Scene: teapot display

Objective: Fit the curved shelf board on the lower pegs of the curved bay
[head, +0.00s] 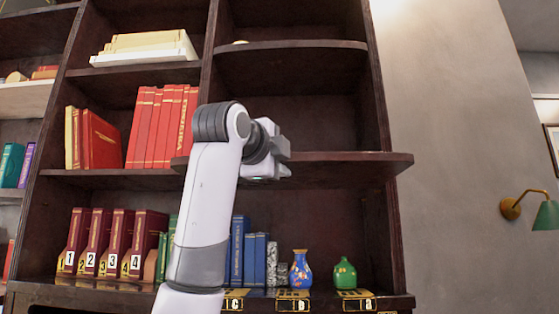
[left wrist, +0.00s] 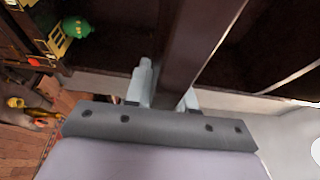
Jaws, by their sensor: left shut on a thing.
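The curved shelf board (head: 345,157) is dark brown and level, at about mid-height of the right-hand bay. Its right end overlaps the bay's right upright in the picture and sticks out past it. My left gripper (head: 284,160) is shut on the board's front edge. In the left wrist view the board (left wrist: 203,35) runs away from between the two fingers (left wrist: 168,92). The curved bay (head: 325,110) is dark wood with an open, empty space above the board. I cannot make out the lower pegs. My right gripper is not in view.
A fixed curved shelf (head: 290,46) crosses the bay above. Below stand blue books (head: 250,258), a blue vase (head: 301,268) and a green vase (head: 344,272), which also shows in the left wrist view (left wrist: 76,27). Red books (head: 160,125) fill the neighbouring bay. A wall lamp (head: 545,214) is at right.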

